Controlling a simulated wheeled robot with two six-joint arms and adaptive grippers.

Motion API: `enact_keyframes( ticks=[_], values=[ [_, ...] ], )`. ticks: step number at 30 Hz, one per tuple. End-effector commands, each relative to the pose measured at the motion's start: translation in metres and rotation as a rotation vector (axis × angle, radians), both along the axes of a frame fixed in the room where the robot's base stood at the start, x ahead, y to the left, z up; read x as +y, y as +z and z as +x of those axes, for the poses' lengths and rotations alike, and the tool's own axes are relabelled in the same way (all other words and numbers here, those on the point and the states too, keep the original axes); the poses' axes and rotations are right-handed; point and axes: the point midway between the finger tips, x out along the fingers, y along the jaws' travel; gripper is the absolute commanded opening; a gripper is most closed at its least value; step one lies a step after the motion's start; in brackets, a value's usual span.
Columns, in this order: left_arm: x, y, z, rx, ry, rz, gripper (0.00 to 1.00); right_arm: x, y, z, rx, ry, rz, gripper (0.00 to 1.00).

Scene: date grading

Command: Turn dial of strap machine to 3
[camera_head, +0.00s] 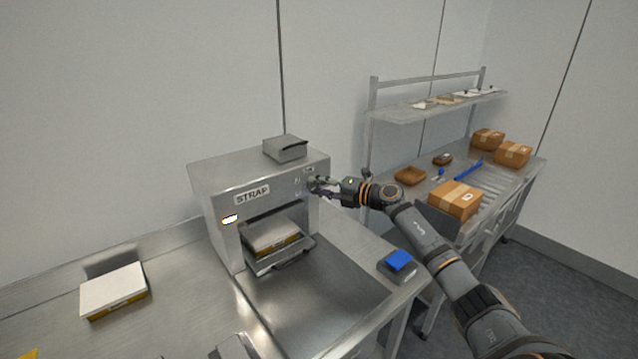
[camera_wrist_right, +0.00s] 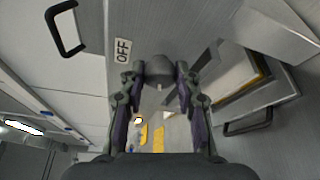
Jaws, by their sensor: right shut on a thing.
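The strap machine (camera_head: 215,185) is a metal housing with a "STRAP" label and a lit indicator on its front. Its open bay holds a white-topped box on a tray. My right gripper (camera_head: 318,186) is at the upper right of the machine's front and covers the dial there. In the right wrist view the grey dial (camera_wrist_right: 160,62) sits between the fingertips of my right gripper (camera_wrist_right: 160,78), which is shut on it. An "OFF" label (camera_wrist_right: 122,50) is beside the dial. The dial's numbers and setting cannot be read. My left gripper is out of view.
A grey box (camera_head: 285,149) sits on top of the machine. A white-topped box (camera_head: 113,288) lies on the left bench. A device with a blue top (camera_head: 399,262) stands at the bench's right edge. Cardboard boxes (camera_head: 455,199) stand on the right bench below a shelf (camera_head: 440,103).

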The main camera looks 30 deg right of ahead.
Motion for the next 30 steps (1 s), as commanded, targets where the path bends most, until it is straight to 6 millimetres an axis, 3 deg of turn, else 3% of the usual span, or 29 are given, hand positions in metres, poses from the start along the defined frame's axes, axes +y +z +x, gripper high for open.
enact_keyframes(
  ticks=[12, 30],
  values=[
    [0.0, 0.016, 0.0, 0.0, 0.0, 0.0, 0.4, 0.001, 0.001, 0.0, -0.014, 0.002, -0.208, 0.01],
    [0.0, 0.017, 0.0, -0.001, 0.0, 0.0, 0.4, 0.001, -0.001, -0.001, -0.015, 0.003, -0.249, 0.01]
  ],
)
